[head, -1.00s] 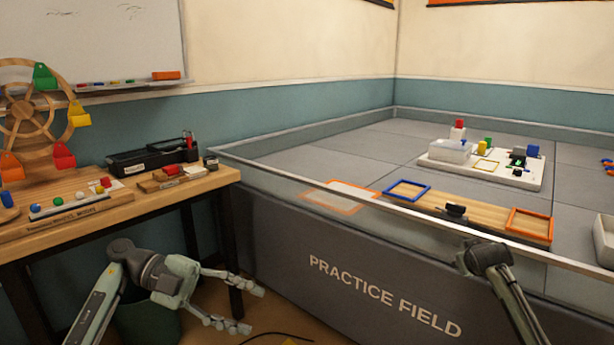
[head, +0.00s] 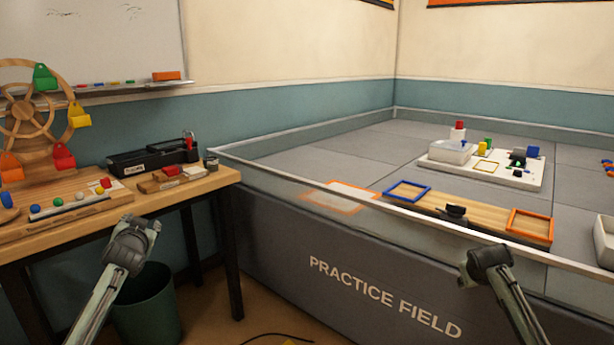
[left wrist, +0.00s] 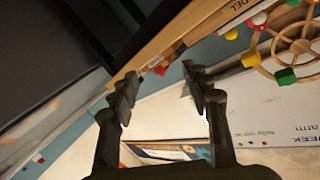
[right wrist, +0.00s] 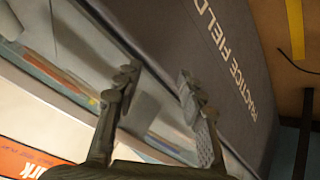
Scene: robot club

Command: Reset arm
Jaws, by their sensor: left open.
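My left arm (head: 130,250) shows at the lower left of the head view, in front of the wooden workbench.
The workbench (head: 130,208) holds a toy wheel (head: 28,115), a black tray (head: 150,158) and small parts. The walled practice field (head: 400,275) holds a white board (head: 515,182), a blue frame (head: 407,190) and an orange frame (head: 530,225). A green bin (head: 147,300) stands below the bench.

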